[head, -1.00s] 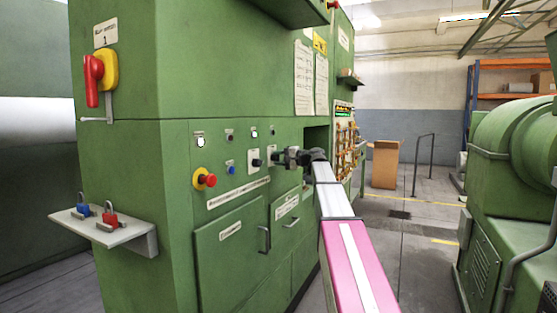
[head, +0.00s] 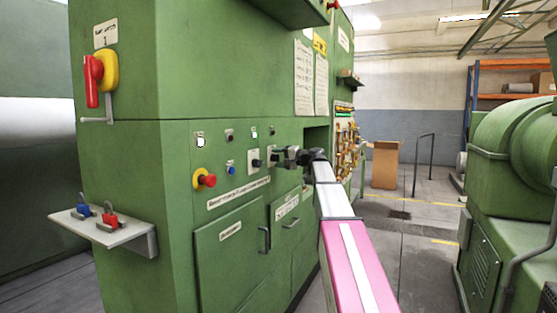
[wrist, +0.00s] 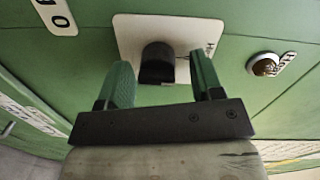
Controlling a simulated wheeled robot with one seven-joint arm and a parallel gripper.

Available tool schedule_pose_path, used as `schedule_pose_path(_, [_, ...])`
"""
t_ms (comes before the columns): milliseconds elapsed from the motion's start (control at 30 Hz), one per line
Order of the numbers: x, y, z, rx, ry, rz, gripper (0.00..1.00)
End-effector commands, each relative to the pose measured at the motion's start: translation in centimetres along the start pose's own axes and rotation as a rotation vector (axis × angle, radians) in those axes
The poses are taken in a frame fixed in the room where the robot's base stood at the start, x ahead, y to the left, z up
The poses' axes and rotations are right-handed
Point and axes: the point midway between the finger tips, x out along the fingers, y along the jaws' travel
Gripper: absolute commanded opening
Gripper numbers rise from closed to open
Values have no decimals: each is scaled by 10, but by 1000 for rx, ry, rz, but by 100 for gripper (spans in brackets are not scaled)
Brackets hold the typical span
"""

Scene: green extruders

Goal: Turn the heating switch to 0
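The heating switch appears to be the black knob (wrist: 157,64) on a white plate (wrist: 128,30) on the green panel. In the wrist view the plate carries a partly hidden mark that looks like an "H". In the head view the knob (head: 256,163) shows small, just left of my gripper (head: 278,155). My gripper (wrist: 160,66) is open in the wrist view, one green finger on each side of the knob with gaps between. I cannot tell how deep the fingertips reach around it, nor which position the knob points to.
A white label marked "0" (wrist: 55,14) and a round metal-rimmed button (wrist: 264,64) flank the plate. In the head view a red emergency button (head: 208,180), a blue button (head: 231,168) and a shelf with padlocks (head: 130,236) lie left.

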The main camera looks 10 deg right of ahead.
Motion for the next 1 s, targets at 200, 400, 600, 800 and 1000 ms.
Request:
schedule_pose_path(200, [-1, 1, 1, 1, -1, 2, 60])
schedule_pose_path(400, [-21, 1, 1, 1, 0, 3, 60])
schedule_pose_path(600, [-59, 1, 2, 1, 1, 3, 60])
schedule_pose_path(800, [-91, 1, 1, 0, 1, 1, 60])
schedule_pose_path(1000, [-106, 0, 1, 0, -1, 1, 60])
